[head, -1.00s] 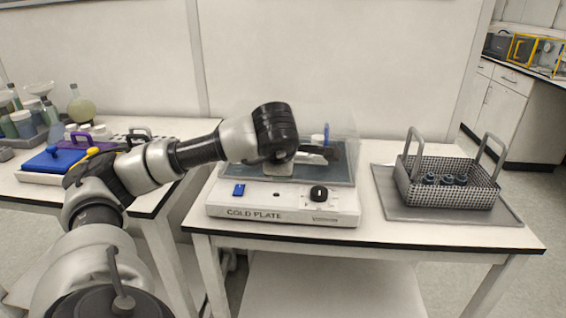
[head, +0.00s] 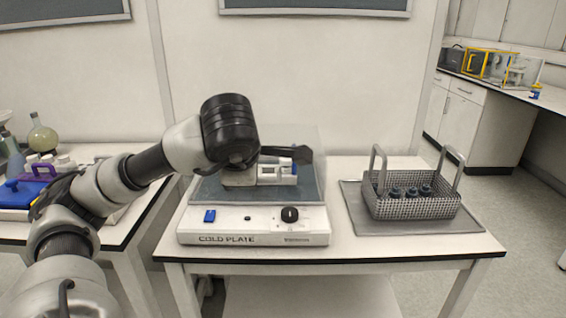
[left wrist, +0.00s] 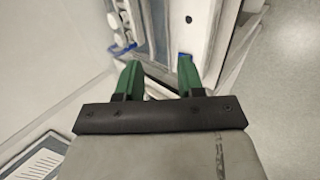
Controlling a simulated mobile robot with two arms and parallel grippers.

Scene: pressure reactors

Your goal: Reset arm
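My left arm reaches in from the left in the head view, with its gripper (head: 290,155) above the back part of the cold plate (head: 215,239). The gripper is seen edge-on there. In the left wrist view its green fingers (left wrist: 158,75) stand apart with nothing held between them. The cold plate's white front panel (left wrist: 200,30) lies beyond the fingertips. A white holder (head: 270,175) with a blue part stands on the plate, partly hidden by my wrist. My right gripper is in neither view.
A perforated metal basket (head: 412,207) with two upright handles holds several dark-capped items on a grey mat (head: 430,228) to the right. A side table at left carries a blue lidded box (head: 22,192) and a round flask (head: 42,139). The wall stands behind.

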